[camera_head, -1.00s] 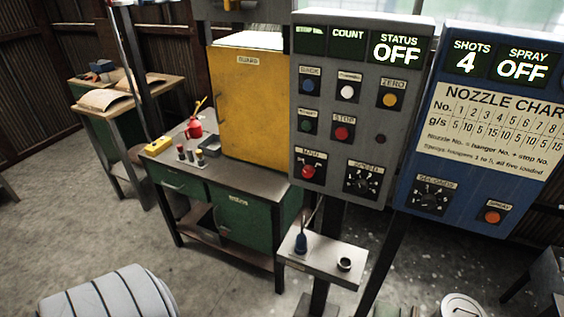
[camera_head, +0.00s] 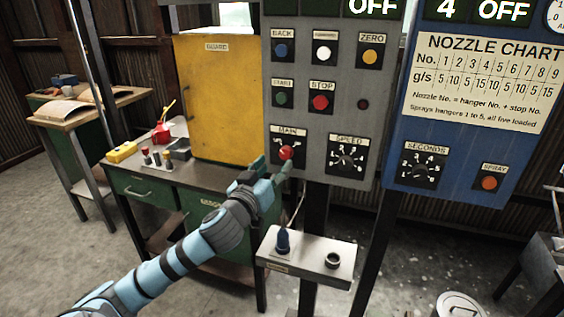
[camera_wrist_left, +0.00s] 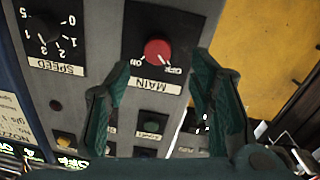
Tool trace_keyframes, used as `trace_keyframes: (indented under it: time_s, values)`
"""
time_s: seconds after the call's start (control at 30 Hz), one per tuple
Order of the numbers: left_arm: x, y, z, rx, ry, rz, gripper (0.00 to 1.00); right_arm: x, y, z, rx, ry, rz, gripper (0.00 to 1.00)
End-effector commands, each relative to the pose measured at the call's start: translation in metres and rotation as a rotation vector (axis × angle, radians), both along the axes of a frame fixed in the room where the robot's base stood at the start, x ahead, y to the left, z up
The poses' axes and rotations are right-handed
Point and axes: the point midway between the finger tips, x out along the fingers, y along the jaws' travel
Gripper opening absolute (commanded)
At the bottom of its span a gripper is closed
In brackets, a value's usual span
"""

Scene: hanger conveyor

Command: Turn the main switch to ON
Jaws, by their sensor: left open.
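The main switch is a red knob (camera_head: 286,153) on a black plate labelled MAIN, low on the left of the grey control panel (camera_head: 304,120). The panel's status display, cut off at the top of the head view, reads OFF. In the left wrist view the red knob (camera_wrist_left: 158,52) shows upside down, between ON and OFF marks. My left gripper (camera_head: 270,172) is just below and left of the knob in the head view. In the left wrist view its two green fingers (camera_wrist_left: 155,85) are apart, with the knob beyond and between their tips. Nothing is between them. My right gripper is not seen.
The SPEED dial (camera_head: 347,158) is right of the main switch, and the START (camera_head: 281,98) and STOP (camera_head: 320,102) buttons are above. A blue nozzle panel (camera_head: 470,150) stands right. A yellow guard box (camera_head: 217,100) is left. A small shelf (camera_head: 310,258) juts out below.

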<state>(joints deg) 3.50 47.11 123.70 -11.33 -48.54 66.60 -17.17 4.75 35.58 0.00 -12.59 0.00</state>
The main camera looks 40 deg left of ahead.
Motion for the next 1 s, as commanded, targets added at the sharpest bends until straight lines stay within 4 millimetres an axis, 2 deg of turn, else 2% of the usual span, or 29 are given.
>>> trace_keyframes:
  time_s: [0.1, 0.2, 0.37, 0.6, 0.9, 1.0]
  values:
    - [0.03, 0.008, 0.002, -0.007, -0.003, 0.0, 0.49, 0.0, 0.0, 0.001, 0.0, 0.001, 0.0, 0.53]
    - [0.045, 0.013, 0.001, -0.003, -0.001, 0.001, 0.49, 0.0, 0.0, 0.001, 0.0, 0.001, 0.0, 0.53]
    - [0.054, 0.016, 0.001, 0.001, 0.001, -0.001, 0.49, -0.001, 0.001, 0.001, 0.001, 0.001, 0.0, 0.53]
    - [0.055, 0.016, 0.001, 0.003, 0.002, -0.001, 0.47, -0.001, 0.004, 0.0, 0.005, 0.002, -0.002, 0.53]
    - [0.055, 0.016, 0.001, 0.003, 0.002, -0.001, 0.01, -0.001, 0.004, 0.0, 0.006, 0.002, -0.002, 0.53]
    - [0.055, 0.016, 0.001, 0.004, 0.002, -0.001, 0.01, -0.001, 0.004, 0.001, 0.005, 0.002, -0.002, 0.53]
